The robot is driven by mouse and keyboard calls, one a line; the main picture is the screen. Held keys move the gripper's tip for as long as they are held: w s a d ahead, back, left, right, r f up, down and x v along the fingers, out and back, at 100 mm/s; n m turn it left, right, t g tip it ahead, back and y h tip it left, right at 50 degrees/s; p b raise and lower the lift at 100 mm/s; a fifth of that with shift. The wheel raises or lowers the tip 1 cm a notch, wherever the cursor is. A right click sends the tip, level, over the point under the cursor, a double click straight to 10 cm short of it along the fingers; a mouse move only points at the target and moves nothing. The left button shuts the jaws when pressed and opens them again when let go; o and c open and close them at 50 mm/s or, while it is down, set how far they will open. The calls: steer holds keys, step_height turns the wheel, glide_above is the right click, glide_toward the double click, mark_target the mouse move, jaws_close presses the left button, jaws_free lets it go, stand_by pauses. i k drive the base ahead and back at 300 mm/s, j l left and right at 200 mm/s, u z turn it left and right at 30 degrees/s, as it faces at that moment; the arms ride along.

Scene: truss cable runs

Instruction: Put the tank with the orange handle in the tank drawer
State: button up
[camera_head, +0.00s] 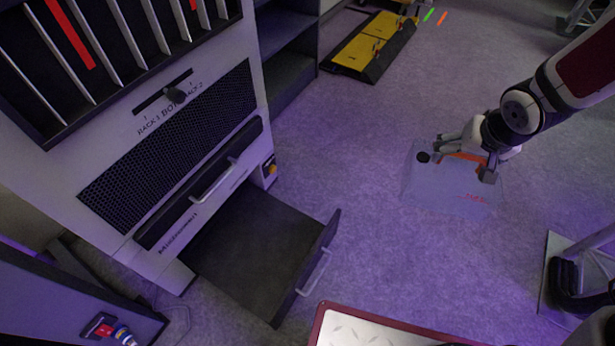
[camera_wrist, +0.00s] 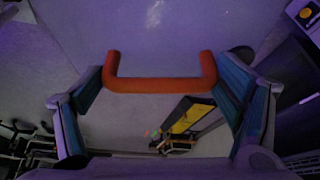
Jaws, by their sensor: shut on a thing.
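The tank (camera_head: 430,190) is a clear, see-through box with an orange handle (camera_head: 463,157) and a round black cap. It hangs from my gripper (camera_head: 467,160) at the right, apart from the drawer. In the wrist view the orange handle (camera_wrist: 160,85) spans between the two fingers of my gripper (camera_wrist: 162,90), which is shut on it. The drawer (camera_head: 250,245) at the bottom of the white cabinet is pulled out; its dark inside looks empty. Its front panel (camera_head: 320,252) carries a light handle.
The white cabinet (camera_head: 215,175) with slotted racks stands at the left. A tray with a red rim (camera_head: 322,322) is at the bottom, near the drawer front. A yellow and black ramp (camera_head: 365,48) lies at the back. The purple floor between tank and drawer is clear.

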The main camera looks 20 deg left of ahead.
mark_target(256, 243)
steer(key=i+l+u, duration=0.1)
steer(key=u, duration=0.3)
steer(key=i+l+u, duration=0.1)
steer(key=l+u, duration=0.5)
steer(key=u, duration=0.2)
steer(key=l+u, duration=0.3)
steer(key=u, duration=0.15)
